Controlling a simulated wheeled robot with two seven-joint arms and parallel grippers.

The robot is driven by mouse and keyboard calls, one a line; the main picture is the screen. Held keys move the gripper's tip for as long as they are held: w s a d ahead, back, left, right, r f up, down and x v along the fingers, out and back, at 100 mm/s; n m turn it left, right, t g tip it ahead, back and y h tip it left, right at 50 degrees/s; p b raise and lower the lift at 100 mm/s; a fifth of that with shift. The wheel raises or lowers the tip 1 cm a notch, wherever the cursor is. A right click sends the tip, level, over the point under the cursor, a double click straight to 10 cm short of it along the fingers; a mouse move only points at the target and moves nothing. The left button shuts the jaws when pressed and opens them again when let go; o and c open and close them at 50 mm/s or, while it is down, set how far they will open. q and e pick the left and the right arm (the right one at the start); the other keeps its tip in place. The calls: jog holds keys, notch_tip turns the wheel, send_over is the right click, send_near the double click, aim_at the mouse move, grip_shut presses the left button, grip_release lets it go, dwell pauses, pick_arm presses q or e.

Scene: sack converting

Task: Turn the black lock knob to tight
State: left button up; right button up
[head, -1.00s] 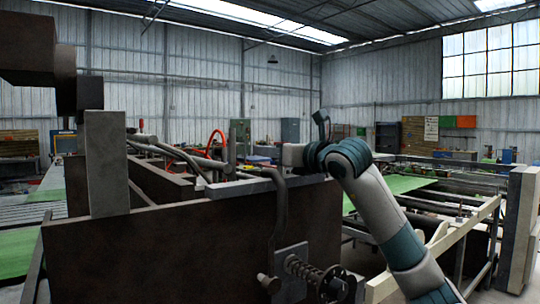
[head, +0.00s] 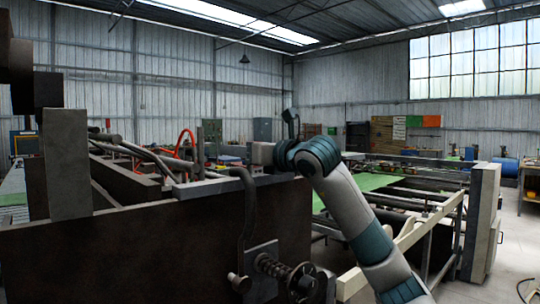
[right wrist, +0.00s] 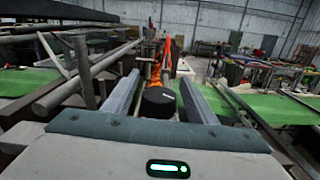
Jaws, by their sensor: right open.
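The black lock knob (right wrist: 158,101) shows in the right wrist view as a round black cap with a small pale mark near its edge. It lies between the two grey fingers of my right gripper (right wrist: 160,82), which is open with a visible gap on both sides of the knob. In the head view my right gripper (head: 262,153) is low over the far side of the dark machine frame (head: 150,245). There the knob cannot be made out. My left gripper is not in view.
An orange-red part (right wrist: 170,58) stands behind the knob. Metal pipes (right wrist: 85,75) run along its left. A curved dark pipe (head: 248,210) and a spring spindle (head: 275,268) are on the frame's near side. A blue barrel (head: 505,171) stands far right.

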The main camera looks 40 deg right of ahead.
jog(key=shift+s+d+f, duration=0.1)
jog(key=shift+s, duration=0.4)
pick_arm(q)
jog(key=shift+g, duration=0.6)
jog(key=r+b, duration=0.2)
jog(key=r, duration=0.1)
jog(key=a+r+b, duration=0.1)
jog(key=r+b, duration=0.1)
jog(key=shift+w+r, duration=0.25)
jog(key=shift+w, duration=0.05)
pick_arm(e)
jog(key=s+d, duration=0.1)
jog(key=s, duration=1.4)
jog(key=shift+s, duration=0.4)
jog(key=shift+d, duration=0.1)
